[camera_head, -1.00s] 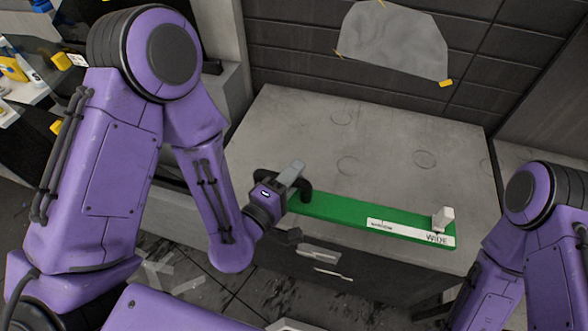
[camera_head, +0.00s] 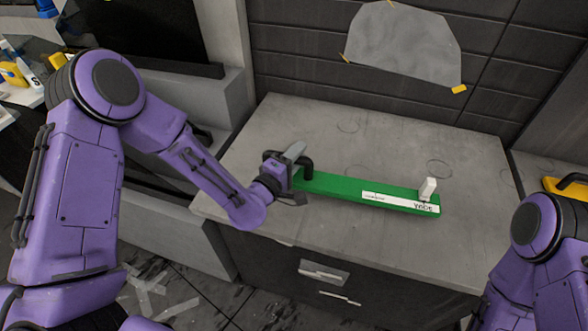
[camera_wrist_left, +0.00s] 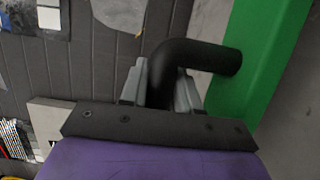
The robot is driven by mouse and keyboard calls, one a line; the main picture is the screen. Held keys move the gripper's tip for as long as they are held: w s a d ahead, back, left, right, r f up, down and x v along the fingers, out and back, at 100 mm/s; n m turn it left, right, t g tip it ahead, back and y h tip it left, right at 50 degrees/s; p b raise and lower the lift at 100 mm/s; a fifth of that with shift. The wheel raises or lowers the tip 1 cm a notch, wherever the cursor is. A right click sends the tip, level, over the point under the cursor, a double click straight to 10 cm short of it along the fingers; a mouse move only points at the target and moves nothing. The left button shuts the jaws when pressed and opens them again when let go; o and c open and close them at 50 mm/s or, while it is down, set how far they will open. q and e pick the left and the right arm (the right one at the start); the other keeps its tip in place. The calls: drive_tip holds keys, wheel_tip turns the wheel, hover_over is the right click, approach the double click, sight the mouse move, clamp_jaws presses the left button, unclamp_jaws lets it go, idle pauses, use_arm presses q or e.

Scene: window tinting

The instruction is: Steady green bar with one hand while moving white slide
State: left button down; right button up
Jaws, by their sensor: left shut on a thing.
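The green bar (camera_head: 338,187) lies on the grey counter near its front edge. A white label strip with text runs along its right part. The white slide (camera_head: 428,189) stands up at the bar's right end, by the label end. A black handle (camera_head: 306,168) is at the bar's left end. My left gripper (camera_head: 287,170) is shut on this handle. In the left wrist view the fingers (camera_wrist_left: 160,85) close around the black handle (camera_wrist_left: 190,60), beside the green bar (camera_wrist_left: 262,50). My right gripper is out of view; only part of my right arm shows at lower right.
The grey counter top (camera_head: 400,140) is clear behind the bar. A translucent sheet (camera_head: 405,45) is taped to the dark wall behind. A yellow object (camera_head: 568,187) sits at the far right, near my right arm. Drawers face the front below the counter.

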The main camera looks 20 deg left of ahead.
sight(300, 173)
use_arm(q)
drive_tip(key=shift+d+f+h, duration=0.25)
drive_tip(key=shift+d+h, duration=0.05)
drive_tip(key=shift+d, duration=0.1)
drive_tip(key=shift+f+b, duration=1.15)
drive_tip(key=shift+f, duration=0.3)
drive_tip(key=shift+s, duration=0.1)
drive_tip(key=shift+f+b, duration=0.35)
drive_tip(key=shift+r, duration=0.15)
